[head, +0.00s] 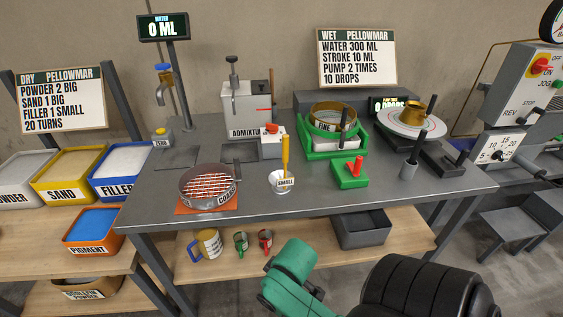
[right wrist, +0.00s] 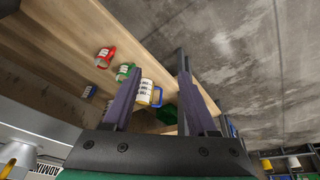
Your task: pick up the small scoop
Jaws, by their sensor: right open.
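Three handled scoops stand on the wooden lower shelf. My right gripper (right wrist: 160,66) is open and empty, apart from the scoops. My left gripper is not in view.
The grey worktop (head: 330,205) overhangs the shelf (head: 295,258). A dark grey bin (head: 362,232) stands on the shelf's right side. An orange pigment bin (head: 93,230) is at the left. Shelf space between the red scoop and the bin looks clear.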

